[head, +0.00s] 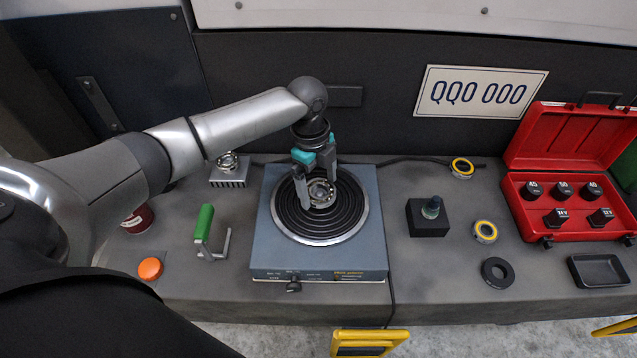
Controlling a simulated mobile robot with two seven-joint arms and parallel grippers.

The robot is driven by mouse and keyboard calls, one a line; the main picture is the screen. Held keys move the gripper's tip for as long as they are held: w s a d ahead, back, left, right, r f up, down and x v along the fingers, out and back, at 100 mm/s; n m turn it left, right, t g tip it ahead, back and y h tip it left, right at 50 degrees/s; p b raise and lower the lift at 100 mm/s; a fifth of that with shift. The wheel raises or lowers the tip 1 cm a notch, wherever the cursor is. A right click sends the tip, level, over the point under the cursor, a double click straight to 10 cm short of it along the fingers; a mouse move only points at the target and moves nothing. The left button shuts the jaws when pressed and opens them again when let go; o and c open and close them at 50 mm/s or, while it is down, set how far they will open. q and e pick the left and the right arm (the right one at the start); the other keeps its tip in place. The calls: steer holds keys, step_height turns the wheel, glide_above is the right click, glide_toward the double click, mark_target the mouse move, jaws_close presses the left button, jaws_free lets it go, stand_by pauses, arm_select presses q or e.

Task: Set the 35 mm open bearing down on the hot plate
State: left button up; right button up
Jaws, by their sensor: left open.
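The hot plate (262,255) is a grey-blue box with a black ringed heating disc, standing in the middle of the bench. A metal open bearing (321,193) is on or just above the middle of the black disc; its size marking cannot be read and I cannot tell whether it touches. My left gripper (318,192) comes down from above with teal finger mounts. Its fingers are open, one on each side of the bearing. My right gripper is not in view.
Left are a green-handled tool (204,228), an orange cap (150,268) and a ribbed metal block (229,177). Right are a black block (428,218), yellow-ringed bearings (484,231), a black ring (497,272), a red case (515,205) and a black tray (597,271).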

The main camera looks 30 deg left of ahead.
arm_select(q)
step_height(320, 180, up, 7)
steer(key=p, duration=0.2)
step_height(320, 180, up, 5)
steer(key=p, duration=0.1)
glide_above(316, 192)
steer(key=shift+a, duration=0.3)
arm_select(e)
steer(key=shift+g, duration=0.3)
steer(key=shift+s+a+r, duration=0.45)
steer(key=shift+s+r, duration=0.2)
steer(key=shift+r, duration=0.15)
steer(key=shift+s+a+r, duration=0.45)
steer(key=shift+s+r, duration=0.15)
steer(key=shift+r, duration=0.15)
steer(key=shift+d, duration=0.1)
arm_select(q)
steer(key=shift+d+f, duration=0.1)
